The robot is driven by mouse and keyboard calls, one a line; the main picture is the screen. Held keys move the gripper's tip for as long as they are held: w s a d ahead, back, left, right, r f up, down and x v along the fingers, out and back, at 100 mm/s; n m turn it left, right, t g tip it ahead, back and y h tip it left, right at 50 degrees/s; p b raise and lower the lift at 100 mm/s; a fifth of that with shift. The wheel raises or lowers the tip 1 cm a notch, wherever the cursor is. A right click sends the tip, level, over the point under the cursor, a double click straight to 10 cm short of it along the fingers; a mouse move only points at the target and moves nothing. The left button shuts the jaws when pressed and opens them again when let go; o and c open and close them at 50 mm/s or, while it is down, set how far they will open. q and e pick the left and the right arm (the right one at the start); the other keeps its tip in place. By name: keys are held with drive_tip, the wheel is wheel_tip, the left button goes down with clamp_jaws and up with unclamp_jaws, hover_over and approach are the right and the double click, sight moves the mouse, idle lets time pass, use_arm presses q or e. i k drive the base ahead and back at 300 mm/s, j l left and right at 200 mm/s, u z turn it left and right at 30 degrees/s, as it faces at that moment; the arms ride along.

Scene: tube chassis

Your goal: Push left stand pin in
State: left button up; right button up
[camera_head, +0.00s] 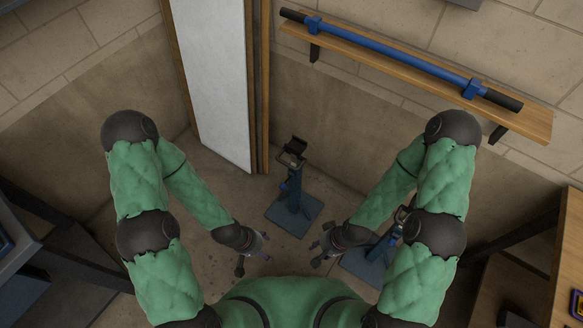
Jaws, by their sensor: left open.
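The left stand (291,187) is a dark blue post with a black cradle on top and a square blue base plate on the floor. Its pin is too small to make out. The right stand (375,251) is partly hidden behind my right arm. My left gripper (262,251) is open and empty, in front of the left stand and to its left in the picture. My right gripper (318,251) is open and empty, between the two stands in the picture and nearer to me than the left stand. Neither gripper appears to touch a stand.
A blue tube (390,58) with black ends rests in holders on a wooden wall shelf (420,75) at the back right. A tall white panel (213,75) in a wooden frame stands behind. Floor left of the left stand is clear.

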sight(282, 185)
drive_tip(key=k+j, duration=0.1)
drive_tip(key=j, duration=0.3)
drive_tip(key=k+j, duration=0.15)
drive_tip(key=j, duration=0.25)
drive_tip(key=k+j, duration=0.1)
drive_tip(key=j, duration=0.3)
